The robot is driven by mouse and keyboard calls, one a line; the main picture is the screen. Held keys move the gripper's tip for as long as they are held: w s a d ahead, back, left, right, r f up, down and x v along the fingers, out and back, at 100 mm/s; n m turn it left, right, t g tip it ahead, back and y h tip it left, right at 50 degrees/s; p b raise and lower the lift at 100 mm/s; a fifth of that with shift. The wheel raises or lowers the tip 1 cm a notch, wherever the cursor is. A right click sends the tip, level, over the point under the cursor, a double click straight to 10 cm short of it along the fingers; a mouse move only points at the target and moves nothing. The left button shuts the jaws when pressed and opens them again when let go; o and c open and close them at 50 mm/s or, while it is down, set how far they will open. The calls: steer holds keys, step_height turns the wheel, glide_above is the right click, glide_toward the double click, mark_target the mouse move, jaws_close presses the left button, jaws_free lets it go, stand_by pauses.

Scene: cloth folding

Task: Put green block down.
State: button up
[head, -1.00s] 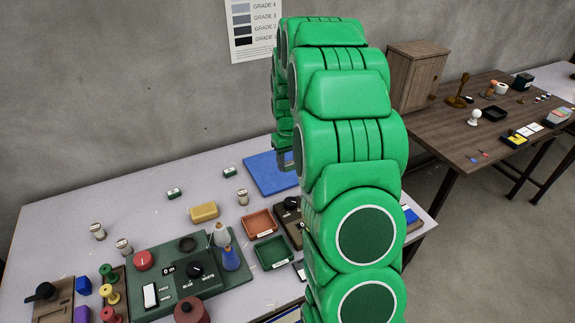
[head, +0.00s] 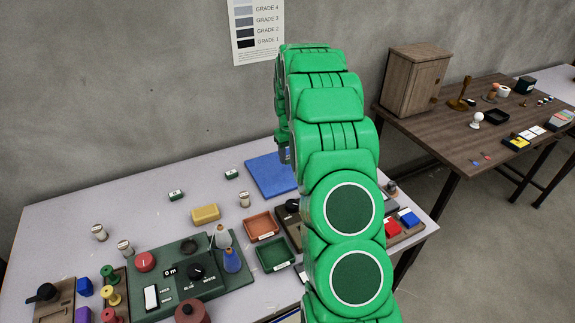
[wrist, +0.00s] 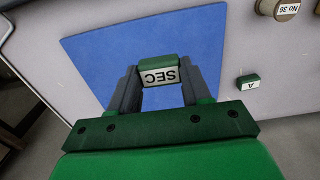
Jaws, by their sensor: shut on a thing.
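The green block (wrist: 158,62) has a white face marked "SEC", upside down in the wrist view. My gripper (wrist: 159,75) is shut on it, with one grey finger at each side. The block shows over the blue mat (wrist: 95,60) in the wrist view; I cannot tell whether it touches the mat. In the head view the blue mat (head: 267,176) lies at the back of the light table, and my gripper (head: 285,152) is over its far right part, mostly hidden by my arm. I cannot make out the held block there.
Two small green-and-white blocks (head: 176,195) (head: 232,174) stand left of the mat. A yellow block (head: 205,214), an orange tray (head: 261,226) and a green tray (head: 275,254) lie nearer. In the wrist view, a block marked "A" (wrist: 248,82) stands right of the mat.

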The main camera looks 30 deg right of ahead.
glide_above(288, 172)
step_height(288, 172, down, 6)
steer(key=shift+r, duration=0.25)
steer(key=shift+w+f, duration=0.15)
steer(key=shift+f, duration=1.6)
steer(key=o, duration=1)
steer(key=shift+f, duration=0.1)
